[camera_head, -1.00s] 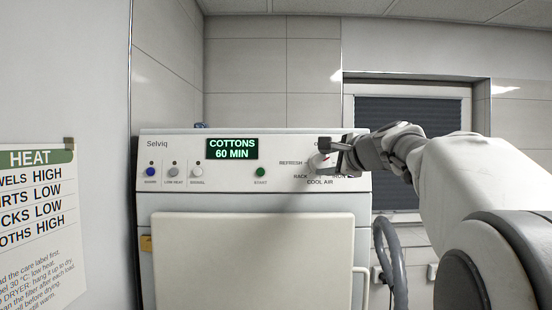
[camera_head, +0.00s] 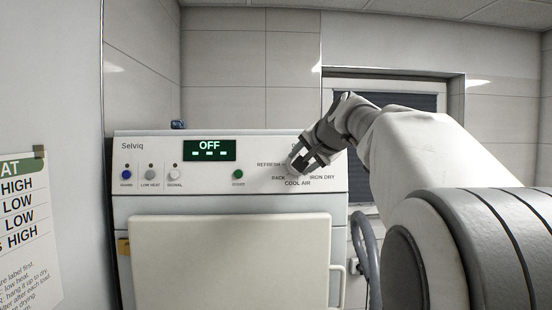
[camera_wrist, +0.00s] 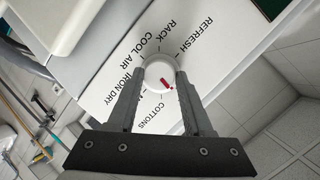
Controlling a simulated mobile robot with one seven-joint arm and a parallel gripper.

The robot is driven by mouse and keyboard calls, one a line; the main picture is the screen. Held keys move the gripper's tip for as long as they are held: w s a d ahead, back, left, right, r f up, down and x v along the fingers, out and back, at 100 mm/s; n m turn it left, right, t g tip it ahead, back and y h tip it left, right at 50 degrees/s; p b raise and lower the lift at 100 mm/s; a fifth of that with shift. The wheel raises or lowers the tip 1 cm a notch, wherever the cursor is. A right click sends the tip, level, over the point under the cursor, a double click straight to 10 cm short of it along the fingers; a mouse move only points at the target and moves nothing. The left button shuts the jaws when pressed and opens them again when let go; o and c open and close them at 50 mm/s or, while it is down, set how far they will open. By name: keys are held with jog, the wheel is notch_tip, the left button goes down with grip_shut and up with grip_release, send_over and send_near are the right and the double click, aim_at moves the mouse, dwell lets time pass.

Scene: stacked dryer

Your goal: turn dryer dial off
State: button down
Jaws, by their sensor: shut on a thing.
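The dryer (camera_head: 140,197) is white, with a control panel across its top. Its display (camera_head: 209,151) reads OFF above several short dashes. The dial is at the panel's right; in the wrist view the round white dial (camera_wrist: 158,70) has a red pointer mark. Labels around it read REFRESH, RACK, COOL AIR, IRON DRY and COTTONS. The mark points toward the lower right in the wrist view, on the side between my fingers. My gripper (camera_head: 301,165) is at the dial, and in the wrist view its two fingers (camera_wrist: 160,80) are shut on the dial's sides.
Several round buttons (camera_head: 150,174) line the panel's left, with a green start button (camera_head: 238,174) nearer the dial. A pale door (camera_head: 230,265) is below. A grey hose (camera_head: 366,250) hangs at the right. A laundry sign (camera_head: 25,230) is on the left.

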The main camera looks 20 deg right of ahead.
jog(key=shift+n+h, duration=0.3)
jog(key=shift+n, duration=0.2)
dwell(0.3)
jog(key=shift+c, duration=1.6)
grip_release()
